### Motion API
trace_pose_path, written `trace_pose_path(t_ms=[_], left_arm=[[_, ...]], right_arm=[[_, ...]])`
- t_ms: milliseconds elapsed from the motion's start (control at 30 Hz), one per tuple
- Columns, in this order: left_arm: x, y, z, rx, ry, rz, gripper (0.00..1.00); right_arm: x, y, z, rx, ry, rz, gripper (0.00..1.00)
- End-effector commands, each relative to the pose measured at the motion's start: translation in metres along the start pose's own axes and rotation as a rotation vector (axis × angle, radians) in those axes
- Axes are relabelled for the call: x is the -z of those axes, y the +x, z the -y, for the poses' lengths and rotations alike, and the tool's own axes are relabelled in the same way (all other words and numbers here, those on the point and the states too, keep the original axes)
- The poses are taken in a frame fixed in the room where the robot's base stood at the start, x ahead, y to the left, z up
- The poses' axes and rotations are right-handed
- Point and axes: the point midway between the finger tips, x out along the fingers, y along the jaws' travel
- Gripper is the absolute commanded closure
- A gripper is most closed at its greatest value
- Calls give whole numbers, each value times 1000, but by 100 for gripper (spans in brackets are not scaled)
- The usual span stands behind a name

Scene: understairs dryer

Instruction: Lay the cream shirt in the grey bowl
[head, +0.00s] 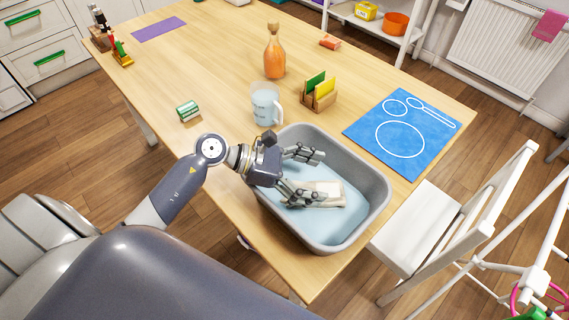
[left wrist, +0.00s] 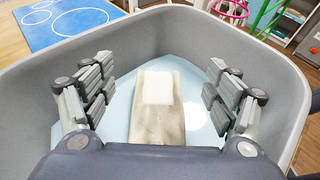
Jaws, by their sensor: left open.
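The grey bowl (head: 372,180) is a deep rounded tub with a light blue bottom, standing at the table's front edge. The cream shirt (head: 333,191) is a small folded piece lying inside the bowl, on its bottom. In the left wrist view the shirt (left wrist: 157,115) lies between the two fingers, with a paler square on top; its near end is hidden by my gripper's body. My left gripper (head: 312,177) is open over the bowl, its fingers on either side of the shirt and apart from it. The right gripper is not in view.
A measuring jug (head: 265,103) stands close behind the bowl. A card holder (head: 318,95), an orange bottle (head: 274,52) and a green-white box (head: 188,110) stand farther back. A blue mat (head: 401,136) lies to the right. A white chair (head: 440,220) stands against that side.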

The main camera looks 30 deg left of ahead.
Motion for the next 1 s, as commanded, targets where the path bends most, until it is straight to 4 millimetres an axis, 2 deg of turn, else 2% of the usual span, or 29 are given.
trace_pose_path(t_ms=[33,100,300,500,700,1000], left_arm=[[-11,-4,0,0,-1,2,19],[1,-20,-1,-3,1,-6,19],[0,-69,0,-1,2,-7,19],[-1,-105,0,-1,-1,-3,19],[-3,-120,0,-1,0,-1,19],[-4,-122,0,0,0,0,19]], right_arm=[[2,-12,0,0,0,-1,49],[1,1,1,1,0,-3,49],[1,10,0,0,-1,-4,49],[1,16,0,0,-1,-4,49],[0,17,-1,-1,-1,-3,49],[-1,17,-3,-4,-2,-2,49]])
